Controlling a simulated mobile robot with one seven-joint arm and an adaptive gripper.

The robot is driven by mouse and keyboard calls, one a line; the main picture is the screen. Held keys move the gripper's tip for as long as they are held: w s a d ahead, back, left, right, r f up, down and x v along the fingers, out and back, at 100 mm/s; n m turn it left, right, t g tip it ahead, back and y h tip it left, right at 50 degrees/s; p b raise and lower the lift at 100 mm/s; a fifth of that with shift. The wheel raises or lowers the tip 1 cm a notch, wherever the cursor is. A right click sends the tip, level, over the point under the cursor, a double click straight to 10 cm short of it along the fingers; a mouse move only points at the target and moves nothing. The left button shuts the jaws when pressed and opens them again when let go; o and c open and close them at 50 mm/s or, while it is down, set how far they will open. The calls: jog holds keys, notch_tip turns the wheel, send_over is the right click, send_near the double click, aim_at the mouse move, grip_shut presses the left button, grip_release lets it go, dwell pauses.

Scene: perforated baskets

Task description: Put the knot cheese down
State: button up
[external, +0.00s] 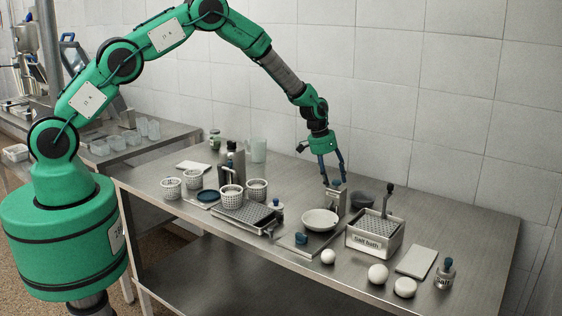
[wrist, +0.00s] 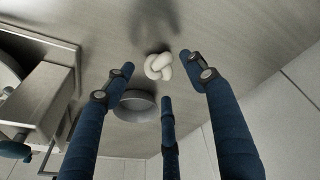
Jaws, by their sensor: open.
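The knot cheese (wrist: 159,66) is a small white knotted lump in the wrist view. It appears to rest on the bare metal table (wrist: 225,45). My gripper (wrist: 156,76) has three blue fingers, spread open, with their tips around the cheese in the picture and a visible gap on each side. In the external view my gripper (external: 332,178) points down over the back of the table, behind the white bowl. I cannot make out the knot cheese there; it is probably hidden behind the things in front.
A dark bowl (wrist: 136,106) stands close to the fingers in the wrist view. A metal container (wrist: 45,85) is at left. In the external view a labelled salt bath box (external: 373,240), a white bowl (external: 320,219) and white balls (external: 378,274) are in front.

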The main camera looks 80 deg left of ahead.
jog(key=v, duration=0.8)
jog(key=shift+r, duration=0.3)
jog(key=shift+r, duration=0.1)
dwell(0.5)
jog(key=s+d+r+m, duration=0.1)
jog(key=s+d+r, duration=0.55)
jog(key=r, duration=0.35)
jog(key=s+d+r+m+t, duration=0.1)
jog(key=s+d+r, duration=0.5)
jog(key=r, duration=0.5)
jog(key=s+d+r, duration=0.5)
jog(key=s+r, duration=0.3)
jog(key=r, duration=0.2)
jog(key=s+d+r+m, duration=0.1)
jog(key=s+d+r, duration=0.3)
jog(key=s, duration=0.5)
jog(key=s+d+r, duration=0.3)
jog(key=s, duration=0.6)
jog(key=s+d+f+m+t, duration=0.1)
jog(key=s+d, duration=0.2)
jog(key=s, duration=1.2)
jog(key=shift+s+f+y, duration=0.3)
jog(key=shift+s, duration=0.1)
jog(key=shift+f, duration=0.1)
